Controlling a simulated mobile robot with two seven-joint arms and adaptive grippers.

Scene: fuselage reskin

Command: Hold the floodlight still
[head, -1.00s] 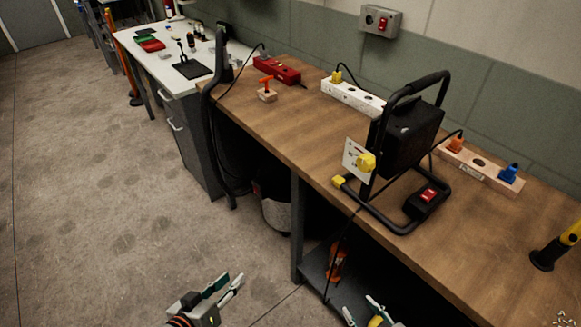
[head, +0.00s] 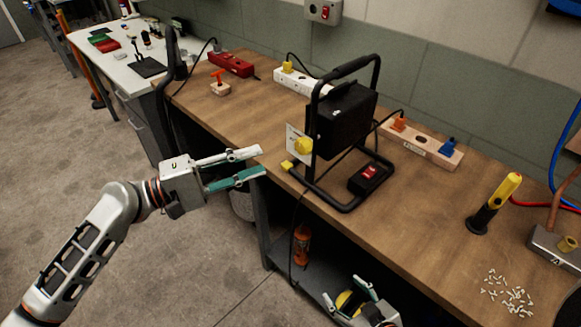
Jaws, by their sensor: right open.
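The floodlight (head: 338,120) is a black lamp in a tubular black frame, standing upright on the wooden workbench (head: 262,112). A yellow knob (head: 303,146) and a white label show on its left side, and a black box with a red switch (head: 369,173) sits at its base. My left gripper (head: 262,162) is open and empty, fingers pointing right, just left of the floodlight and apart from it. My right gripper (head: 345,294) is open at the bottom, low in front of the bench; its lower part is cut off by the frame.
Power strips in white (head: 301,82), wood (head: 425,145) and red (head: 231,65) lie along the back. A yellow-black torch (head: 495,203) stands to the right, near scattered white bits (head: 508,297). A cable hangs over the front edge. An orange item (head: 301,246) is on the lower shelf.

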